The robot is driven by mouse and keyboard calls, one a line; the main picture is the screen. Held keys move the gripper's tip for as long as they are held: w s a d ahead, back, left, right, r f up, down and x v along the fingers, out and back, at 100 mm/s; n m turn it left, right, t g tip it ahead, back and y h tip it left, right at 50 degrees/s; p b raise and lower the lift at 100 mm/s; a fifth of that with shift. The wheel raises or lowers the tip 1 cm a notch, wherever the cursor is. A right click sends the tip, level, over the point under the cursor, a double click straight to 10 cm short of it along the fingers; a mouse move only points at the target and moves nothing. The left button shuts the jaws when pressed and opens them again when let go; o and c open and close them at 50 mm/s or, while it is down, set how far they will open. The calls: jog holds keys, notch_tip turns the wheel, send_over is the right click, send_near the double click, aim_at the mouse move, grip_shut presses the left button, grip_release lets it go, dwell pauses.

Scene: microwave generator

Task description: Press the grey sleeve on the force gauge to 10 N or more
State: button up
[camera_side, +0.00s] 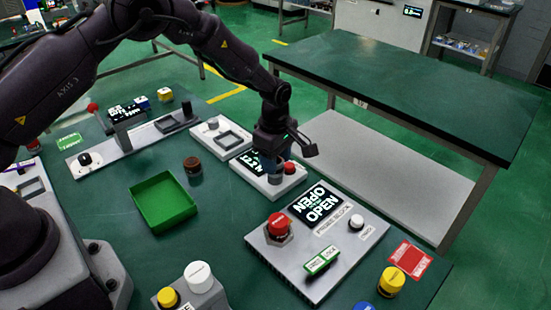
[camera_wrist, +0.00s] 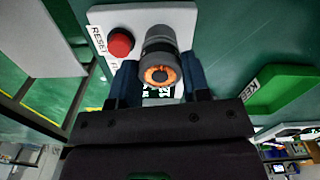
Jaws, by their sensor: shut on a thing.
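The grey sleeve (camera_wrist: 160,74) stands between the two blue fingers of my gripper (camera_wrist: 160,84) in the wrist view, with an orange, coil-like ring and dark centre in its near end. The gripper is shut on it. Beyond the sleeve lies the force gauge (camera_wrist: 185,17), a pale plate with a red reset button (camera_wrist: 120,43). A grey round part (camera_wrist: 160,38) shows between sleeve and plate; I cannot tell how firmly they touch. In the side view my gripper (camera_side: 270,172) points down over the gauge (camera_side: 245,168). Its display (camera_side: 249,160) is partly hidden and its reading is unclear.
A grey panel (camera_side: 290,262) with a red knob (camera_side: 279,224) and an "OPEN" display stands right in front. A green tray (camera_side: 163,203) and a brown cylinder (camera_side: 193,167) are to the left. A pale fixture (camera_side: 220,137) stands behind the gauge.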

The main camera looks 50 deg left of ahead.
jog(key=shift+r, duration=3.45)
jog(key=m, duration=0.2)
jog(key=shift+s+a+f+m, duration=0.1)
jog(key=shift+s+f+m, duration=0.05)
jog(key=shift+m, duration=0.25)
jog(key=s+a+r+m, duration=0.1)
jog(key=s+r+m, duration=0.2)
jog(key=s+m, duration=0.3)
jog(key=s+a+r+m, duration=0.2)
jog(key=s+m, duration=0.5)
jog(key=m, duration=0.4)
jog(key=shift+a+r, duration=0.2)
jog(key=shift+r, duration=0.4)
jog(key=shift+s, duration=0.1)
